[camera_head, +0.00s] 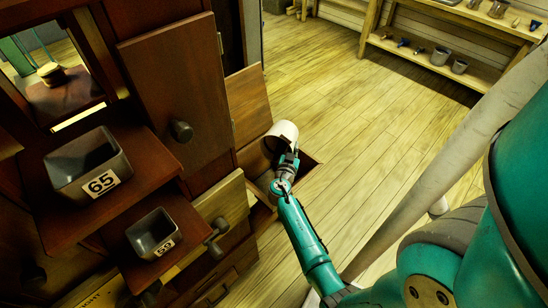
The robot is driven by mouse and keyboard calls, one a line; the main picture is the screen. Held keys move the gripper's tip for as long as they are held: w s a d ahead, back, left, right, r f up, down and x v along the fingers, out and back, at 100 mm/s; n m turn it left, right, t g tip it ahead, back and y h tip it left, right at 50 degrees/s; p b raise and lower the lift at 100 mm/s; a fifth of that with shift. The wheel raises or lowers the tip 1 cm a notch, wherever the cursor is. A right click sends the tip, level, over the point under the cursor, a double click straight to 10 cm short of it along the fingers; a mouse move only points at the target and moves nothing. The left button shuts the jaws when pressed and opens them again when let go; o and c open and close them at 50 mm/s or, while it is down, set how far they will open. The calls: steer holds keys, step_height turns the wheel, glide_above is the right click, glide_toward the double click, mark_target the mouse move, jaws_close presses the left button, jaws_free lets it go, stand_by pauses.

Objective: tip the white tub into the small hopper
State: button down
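A white tub (285,130) is at the end of my gripper (283,154), near the middle of the view. The tub is tilted well over, with its dark open mouth facing down and toward my gripper. My gripper appears shut on the tub's edge; the fingertips are small and partly hidden. Below and beside the tub is an open-topped wooden box (311,163) with a dark inside, partly covered by my arm. I cannot tell for sure whether this box is the small hopper. Whether anything is inside the tub or falling from it does not show.
Grey bins marked 65 (84,163) and 59 (153,234) stand on wooden ledges at left. A wooden cabinet door (180,85) with a dark knob stands close left of my gripper. The plank floor (375,140) at right is clear up to the shelf (455,65) with several pots.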

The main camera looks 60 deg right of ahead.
steer(key=shift+w+d+f+y, duration=0.15)
steer(key=shift+d+y, duration=0.1)
steer(key=shift+y, duration=0.15)
steer(key=shift+w+d+r+g+y+p, duration=0.1)
steer(key=shift+d+r+g+y+p, duration=0.05)
steer(key=shift+d+y+p, duration=0.25)
steer(key=shift+d+r+g+y+p, duration=0.15)
steer(key=shift+d+y+p, duration=0.15)
steer(key=shift+d+y, duration=0.2)
steer(key=d+g+y+p, duration=0.1)
steer(key=d+y, duration=0.1)
steer(key=y, duration=0.2)
steer(key=d+y+p, duration=0.1)
steer(key=d+y, duration=0.1)
steer(key=y, duration=0.2)
steer(key=w+d+r+g+y+p, duration=0.1)
steer(key=d+y+p, duration=0.1)
steer(key=y, duration=0.1)
steer(key=shift+d+m+g+y, duration=0.15)
steer(key=shift+m+g+y, duration=0.15)
steer(key=shift+m+y, duration=0.1)
steer(key=shift+d+y+p, duration=0.55)
steer(key=shift+y, duration=0.35)
